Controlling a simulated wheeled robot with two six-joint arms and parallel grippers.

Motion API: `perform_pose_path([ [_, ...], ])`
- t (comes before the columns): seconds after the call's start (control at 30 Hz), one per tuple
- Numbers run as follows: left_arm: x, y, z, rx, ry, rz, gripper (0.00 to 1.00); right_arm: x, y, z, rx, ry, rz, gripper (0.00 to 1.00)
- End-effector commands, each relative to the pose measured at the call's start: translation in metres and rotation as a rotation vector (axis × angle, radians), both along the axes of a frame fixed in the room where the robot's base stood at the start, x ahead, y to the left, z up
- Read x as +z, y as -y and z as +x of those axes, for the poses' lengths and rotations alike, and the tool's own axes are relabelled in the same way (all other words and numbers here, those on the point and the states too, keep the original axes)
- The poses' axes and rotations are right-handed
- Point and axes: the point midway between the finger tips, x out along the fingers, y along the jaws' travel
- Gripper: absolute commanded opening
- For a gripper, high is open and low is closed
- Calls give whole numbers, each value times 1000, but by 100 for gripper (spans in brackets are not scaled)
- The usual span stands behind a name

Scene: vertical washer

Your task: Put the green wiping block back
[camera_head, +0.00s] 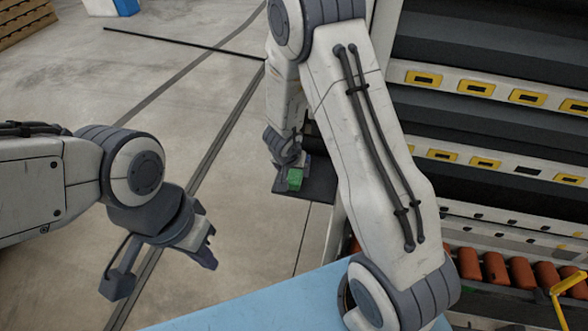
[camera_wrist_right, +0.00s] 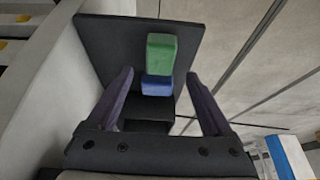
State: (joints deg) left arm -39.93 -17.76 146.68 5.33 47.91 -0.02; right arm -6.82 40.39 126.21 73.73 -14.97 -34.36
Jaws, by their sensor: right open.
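The green wiping block (camera_head: 295,179) rests at a dark tray-like ledge (camera_head: 318,180) beside the machine in the head view. In the right wrist view, the block (camera_wrist_right: 161,50) has a green upper part and a blue lower part, in front of a dark plate (camera_wrist_right: 105,45). My right gripper (camera_wrist_right: 158,85) is open, with one finger on each side of the block in that picture. Both fingers look apart from it. In the head view my right gripper (camera_head: 284,150) is partly hidden by my arm. My left gripper (camera_head: 208,248) hangs empty over the floor at left; its finger gap is unclear.
The machine with yellow-framed slots (camera_head: 475,88) fills the right side. Orange cylinders (camera_head: 495,268) line its lower shelf, by a yellow handle (camera_head: 568,284). A light blue surface (camera_head: 255,308) lies at the front. The floor between my arms is clear.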

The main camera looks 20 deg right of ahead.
Motion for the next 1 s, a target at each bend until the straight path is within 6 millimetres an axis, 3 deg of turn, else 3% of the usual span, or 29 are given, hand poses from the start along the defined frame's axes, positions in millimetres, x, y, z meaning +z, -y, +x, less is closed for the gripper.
perform_pose_path([
  [0.03,13,0,0,0,0,0,0,18,-3,-3,2,1,0,85],
  [0.1,20,0,0,0,0,0,0,30,-6,-8,3,1,0,85],
  [0.3,33,0,0,0,0,0,0,51,-11,-17,1,0,0,85],
  [1.0,34,0,0,0,0,0,0,57,-13,-18,10,5,6,85],
])
